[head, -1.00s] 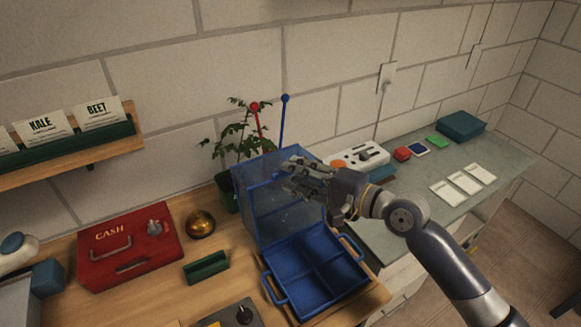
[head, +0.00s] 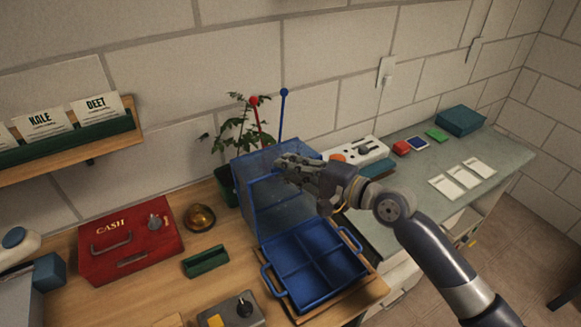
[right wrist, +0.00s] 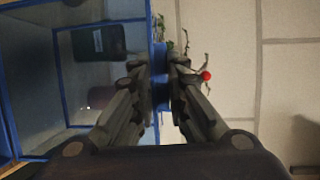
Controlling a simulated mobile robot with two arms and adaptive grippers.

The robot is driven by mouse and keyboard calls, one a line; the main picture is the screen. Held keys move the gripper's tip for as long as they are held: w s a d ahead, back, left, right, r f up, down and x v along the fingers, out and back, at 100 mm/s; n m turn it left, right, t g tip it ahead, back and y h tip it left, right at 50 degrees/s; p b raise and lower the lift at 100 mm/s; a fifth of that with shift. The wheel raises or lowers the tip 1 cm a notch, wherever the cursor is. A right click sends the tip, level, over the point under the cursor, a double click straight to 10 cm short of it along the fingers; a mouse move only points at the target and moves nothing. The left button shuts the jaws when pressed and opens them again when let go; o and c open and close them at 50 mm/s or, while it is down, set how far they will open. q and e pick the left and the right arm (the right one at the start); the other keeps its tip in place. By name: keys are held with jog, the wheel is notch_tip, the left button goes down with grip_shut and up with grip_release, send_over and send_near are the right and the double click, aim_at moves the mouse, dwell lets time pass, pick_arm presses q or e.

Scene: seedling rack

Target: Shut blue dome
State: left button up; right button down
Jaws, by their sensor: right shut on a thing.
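The blue dome (head: 262,205) is a clear box-like lid with blue edges. It stands open and upright at the back of the blue divided tray (head: 318,257). My right gripper (head: 284,168) is at the dome's upper part, in front of it from the head. In the right wrist view my right gripper (right wrist: 161,80) is shut on a blue part at the dome's edge (right wrist: 157,30). The fingers hide most of that part. The dome's clear panel is left of the fingers there. My left gripper is not in view.
A potted plant (head: 238,138) with a red-tipped stake and a blue-tipped stake (head: 283,115) stand behind the dome. A white device (head: 362,152) is to the right.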

jog(key=s+d+f+n+t+y+b, duration=0.1)
jog(key=s+d+b, duration=0.5)
jog(key=b, duration=0.8)
jog(key=s+f+t+y, duration=0.1)
jog(key=s+y, duration=0.1)
jog(key=s, duration=0.1)
jog(key=shift+s+d+f+n, duration=0.15)
jog(key=shift+s+d+n, duration=0.15)
jog(key=shift+s, duration=0.1)
jog(key=shift+f, duration=0.1)
